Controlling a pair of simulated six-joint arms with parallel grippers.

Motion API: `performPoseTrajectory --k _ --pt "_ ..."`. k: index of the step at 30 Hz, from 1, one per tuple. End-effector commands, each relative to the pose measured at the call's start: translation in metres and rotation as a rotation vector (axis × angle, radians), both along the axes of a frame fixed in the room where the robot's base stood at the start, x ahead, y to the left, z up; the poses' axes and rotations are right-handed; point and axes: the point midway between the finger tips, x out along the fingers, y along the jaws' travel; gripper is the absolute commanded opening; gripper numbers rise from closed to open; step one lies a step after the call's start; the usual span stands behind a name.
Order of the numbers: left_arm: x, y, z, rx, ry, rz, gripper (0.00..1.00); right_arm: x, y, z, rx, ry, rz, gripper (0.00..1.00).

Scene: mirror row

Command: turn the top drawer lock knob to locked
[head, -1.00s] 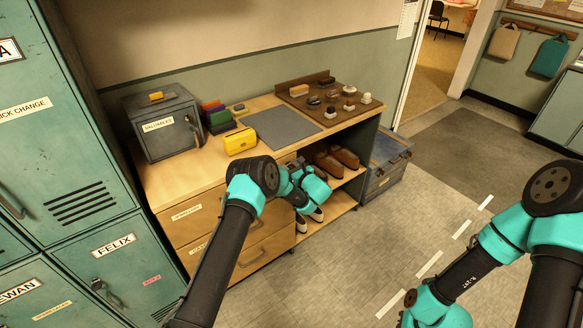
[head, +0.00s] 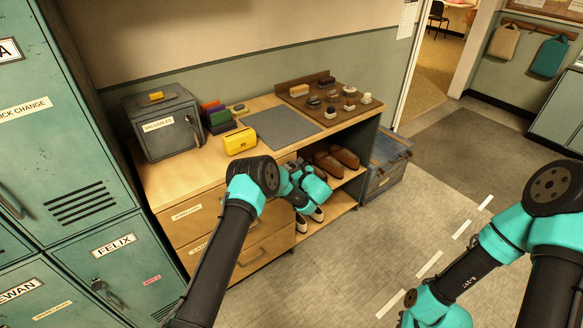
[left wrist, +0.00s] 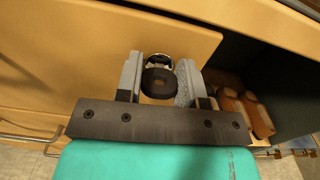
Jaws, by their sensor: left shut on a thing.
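The lock knob (left wrist: 160,83) shows in the left wrist view as a dark round piece with a hole and a bright metal ring behind it. It sits on the wooden front of the top drawer (left wrist: 75,50). My left gripper (left wrist: 158,66) is shut on the knob, with one grey finger on each side. In the head view my left gripper (head: 294,166) is at the right end of the top drawer (head: 207,215), and my arm hides the knob. The drawer looks shut. My right arm is at the right, with its gripper out of the picture.
The counter holds a grey safe (head: 163,122), a yellow case (head: 240,141), a grey mat (head: 283,130) and a brown tray (head: 308,108) of small items. Shoes (head: 337,160) stand on the open shelf beside the drawers. Green lockers (head: 70,180) stand at left. Floor in front is clear.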

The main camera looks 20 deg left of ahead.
Motion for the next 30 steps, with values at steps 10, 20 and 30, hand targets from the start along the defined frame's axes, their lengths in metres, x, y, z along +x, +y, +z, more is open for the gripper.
performPoseTrajectory --k 10,20,30 --pt "-0.0007 0.0007 0.0000 -0.140 -0.180 0.000 0.11 0.0000 0.0000 0.0000 0.000 0.000 0.000 0.00" --pt "-0.0016 0.0015 -0.0004 -0.330 -0.424 0.000 0.11 0.0000 0.0000 0.0000 0.000 0.000 0.000 0.00" --pt "-0.0023 0.0021 -0.0014 -0.528 -0.679 0.000 0.11 0.0000 0.0000 0.0000 0.000 0.000 0.000 0.00"
